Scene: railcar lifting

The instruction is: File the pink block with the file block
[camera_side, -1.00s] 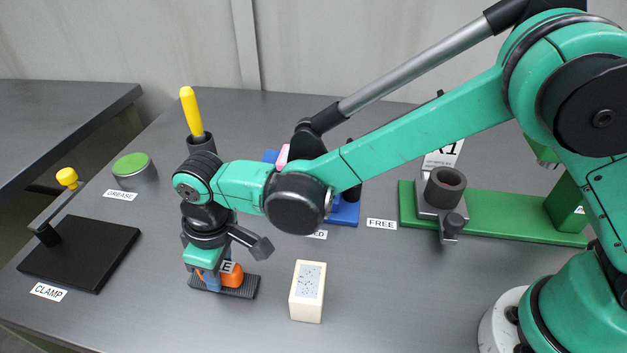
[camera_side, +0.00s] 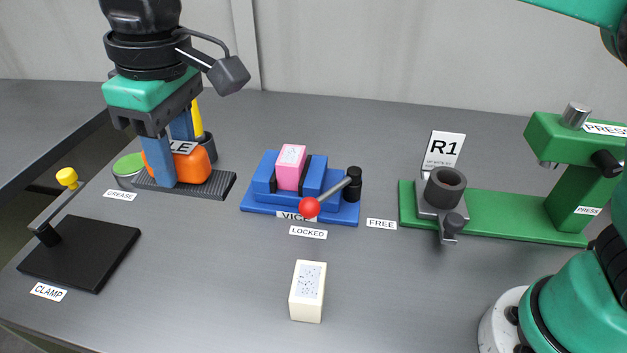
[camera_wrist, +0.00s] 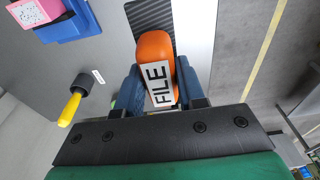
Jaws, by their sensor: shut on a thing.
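The file block (camera_side: 197,164) has an orange handle marked FILE and a dark ridged plate underneath. My gripper (camera_side: 172,160) is shut on its handle, one blue finger on each side, with the plate roughly level and apparently raised off the table. The wrist view also shows the file block (camera_wrist: 155,45) between the fingers (camera_wrist: 157,75). The pink block (camera_side: 290,167) sits upright in the blue vice (camera_side: 258,207), to the right of my gripper, its speckled top exposed. It also shows in the wrist view (camera_wrist: 38,12). The vice's red-knobbed lever (camera_side: 309,207) points towards the LOCKED label.
A cream block (camera_side: 305,292) with a speckled top stands at the front. A green press (camera_side: 500,218) is on the right, a black clamp base (camera_side: 80,252) on the left. The grease pot (camera_side: 128,166) and yellow-handled tool (camera_side: 197,119) are near the file.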

